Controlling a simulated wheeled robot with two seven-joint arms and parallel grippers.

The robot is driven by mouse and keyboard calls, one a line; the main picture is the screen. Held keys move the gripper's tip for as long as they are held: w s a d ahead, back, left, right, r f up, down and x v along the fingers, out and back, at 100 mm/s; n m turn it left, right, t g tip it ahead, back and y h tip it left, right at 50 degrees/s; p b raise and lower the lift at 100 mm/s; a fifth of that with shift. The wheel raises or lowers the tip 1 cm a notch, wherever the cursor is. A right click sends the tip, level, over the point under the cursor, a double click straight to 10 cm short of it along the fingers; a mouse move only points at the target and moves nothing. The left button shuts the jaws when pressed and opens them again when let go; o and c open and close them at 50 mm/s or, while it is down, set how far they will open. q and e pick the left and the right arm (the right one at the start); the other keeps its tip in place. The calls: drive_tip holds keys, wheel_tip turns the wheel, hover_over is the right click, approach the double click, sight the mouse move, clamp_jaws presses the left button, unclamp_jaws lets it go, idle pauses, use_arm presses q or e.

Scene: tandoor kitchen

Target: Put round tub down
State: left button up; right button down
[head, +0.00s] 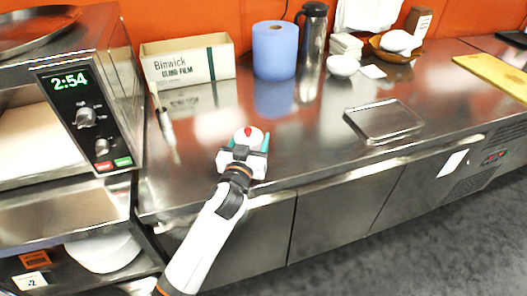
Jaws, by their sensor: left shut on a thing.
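A small round tub (248,137), white with a red spot on its top, is between the green-tipped fingers of my left gripper (250,143). The gripper is shut on it, over the front part of the steel counter (300,150). The gripper hides the tub's lower part, so I cannot tell whether the tub touches the counter. My right gripper is not in view.
A shallow steel tray (384,122) lies to the right. A cling film box (188,62), a blue paper roll (274,50) and a steel flask (312,40) stand at the back. An oven (75,100) stands at far left. Counter between tub and tray is clear.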

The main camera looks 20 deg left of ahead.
use_arm(q)
drive_tip(key=w+r+b, duration=0.2)
drive_tip(key=w+r, duration=0.3)
drive_tip(key=w, duration=0.5)
drive_tip(key=shift+y, duration=0.3)
drive_tip(key=shift+w+a+f+b, duration=0.15)
drive_tip(key=shift+f, duration=1.35)
drive_tip(key=shift+w+a+f+b, duration=0.1)
drive_tip(key=shift+w+f+b, duration=0.1)
drive_tip(key=shift+f, duration=1.35)
drive_tip(key=shift+w+a+f+b, duration=0.1)
drive_tip(key=shift+w+a+f, duration=0.05)
drive_tip(key=shift+f, duration=1.35)
drive_tip(key=shift+f, duration=0.15)
drive_tip(key=o, duration=1.2)
drive_tip(key=shift+s, duration=0.15)
